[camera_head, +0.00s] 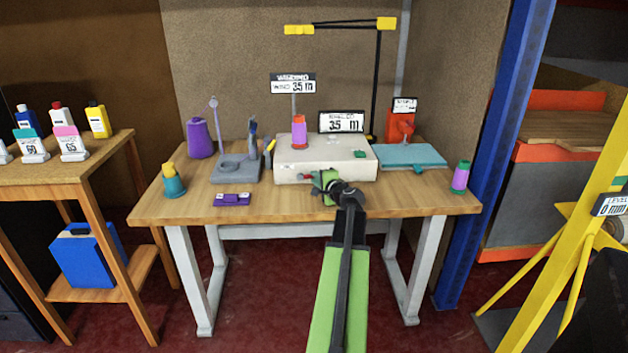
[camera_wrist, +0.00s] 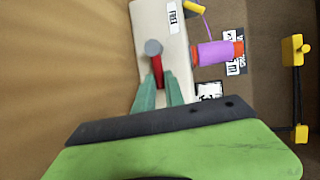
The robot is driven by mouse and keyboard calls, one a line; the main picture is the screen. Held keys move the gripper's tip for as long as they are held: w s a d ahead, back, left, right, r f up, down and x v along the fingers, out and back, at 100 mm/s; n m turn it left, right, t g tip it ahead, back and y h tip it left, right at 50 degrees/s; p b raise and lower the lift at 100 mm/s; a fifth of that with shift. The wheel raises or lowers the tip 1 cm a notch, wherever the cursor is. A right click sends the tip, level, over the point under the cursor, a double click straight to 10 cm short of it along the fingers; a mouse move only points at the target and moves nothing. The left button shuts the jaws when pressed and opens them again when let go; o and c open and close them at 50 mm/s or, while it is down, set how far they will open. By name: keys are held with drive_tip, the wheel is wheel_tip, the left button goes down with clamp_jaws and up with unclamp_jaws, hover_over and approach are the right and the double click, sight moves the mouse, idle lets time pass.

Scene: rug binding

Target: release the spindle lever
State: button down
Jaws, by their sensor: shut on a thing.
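A red lever with a grey round end (camera_wrist: 157,70) stands out from the front face of the cream winding machine (camera_head: 345,160). It also shows as a small red piece in the head view (camera_head: 306,177). I take it to be the spindle lever. My gripper (camera_wrist: 158,85) has its two green fingers on either side of the red lever, shut on it. In the head view my gripper (camera_head: 317,180) is at the machine's front. A purple spool with orange ends (camera_head: 299,131) stands upright on the machine's top; it also shows in the wrist view (camera_wrist: 213,53).
Signs read 3.5 m. A yellow post (camera_head: 580,230) stands at right.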

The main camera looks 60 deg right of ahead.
wheel_tip(320, 180, up, 2)
drive_tip(key=n+g+p, duration=0.1)
drive_tip(key=n+p, duration=0.1)
drive_tip(key=p, duration=0.1)
drive_tip(key=shift+w+r+p, duration=0.15)
drive_tip(key=shift+p, duration=0.2)
drive_tip(key=n+g+p, duration=0.1)
drive_tip(key=p, duration=0.1)
drive_tip(key=w+r+n+g+h+p, duration=0.1)
drive_tip(key=n, duration=0.1)
drive_tip(key=shift+a+r+g+p, duration=0.25)
drive_tip(key=shift+a+g+p, duration=0.05)
drive_tip(key=shift+a+p, duration=0.1)
drive_tip(key=n, duration=0.1)
drive_tip(key=w+n+g+h+p, duration=0.1)
drive_tip(key=shift+w+a+r+n, duration=0.15)
drive_tip(key=shift+a+r+n, duration=0.15)
drive_tip(key=shift+a+r, duration=0.1)
drive_tip(key=shift+w+a+n+g+h+p, duration=0.15)
drive_tip(key=shift+w+a+n+g+h, duration=0.2)
drive_tip(key=shift+n+g, duration=0.25)
drive_tip(key=shift+w+a+n+g+h+p, duration=0.2)
drive_tip(key=shift+w+n+g+h, duration=0.15)
drive_tip(key=shift+n+g, duration=0.2)
drive_tip(key=c, duration=1.4)
unclamp_jaws()
drive_tip(key=shift+r, duration=0.1)
drive_tip(key=shift+w, duration=0.1)
drive_tip(key=shift+a, duration=0.1)
